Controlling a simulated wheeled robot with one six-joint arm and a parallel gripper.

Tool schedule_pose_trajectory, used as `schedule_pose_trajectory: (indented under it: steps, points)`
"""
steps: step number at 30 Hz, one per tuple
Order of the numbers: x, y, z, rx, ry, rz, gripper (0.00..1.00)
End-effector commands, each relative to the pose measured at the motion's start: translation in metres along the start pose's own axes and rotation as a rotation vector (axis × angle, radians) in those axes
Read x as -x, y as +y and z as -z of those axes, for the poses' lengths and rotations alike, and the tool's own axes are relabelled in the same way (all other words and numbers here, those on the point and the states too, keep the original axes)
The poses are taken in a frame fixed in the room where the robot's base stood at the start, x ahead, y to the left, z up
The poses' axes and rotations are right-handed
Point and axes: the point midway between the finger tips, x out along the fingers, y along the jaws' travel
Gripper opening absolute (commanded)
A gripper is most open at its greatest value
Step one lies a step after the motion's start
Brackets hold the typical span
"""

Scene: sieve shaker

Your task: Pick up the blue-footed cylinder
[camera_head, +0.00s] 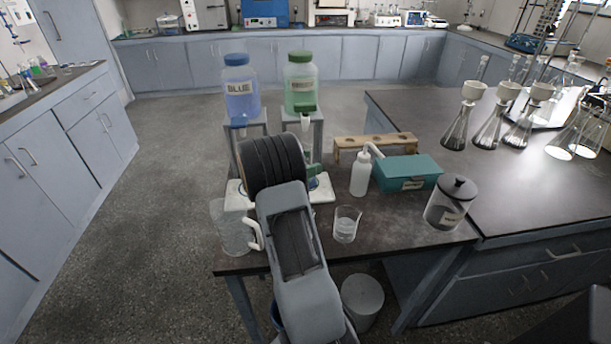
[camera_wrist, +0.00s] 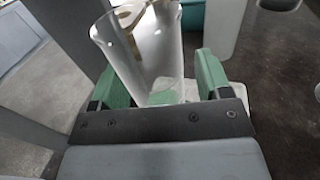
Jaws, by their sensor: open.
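A clear glass cylinder (camera_wrist: 145,55) stands between the two green fingers of my gripper (camera_wrist: 160,75) in the wrist view. The fingers are apart, one on each side of the glass. I cannot tell whether either touches it. No foot of this glass shows, so I cannot see whether it is blue.
A clear pitcher (camera_head: 230,228), beaker (camera_head: 346,224), wash bottle (camera_head: 361,174), teal box (camera_head: 408,172) and dark-lidded jar (camera_head: 451,203) crowd the table (camera_head: 395,240).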

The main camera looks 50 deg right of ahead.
Motion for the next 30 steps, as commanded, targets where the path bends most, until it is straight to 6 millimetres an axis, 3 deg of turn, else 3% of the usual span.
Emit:
schedule_pose_trajectory:
  steps: [9,27,30]
  points:
    - [-0.0036,-0.0001,0.0000,0.000,0.000,0.000,0.70]
    - [-0.0034,-0.0001,0.0001,0.000,0.000,0.000,0.12]
    - [-0.0034,0.0000,-0.0004,-0.001,0.000,0.000,0.11]
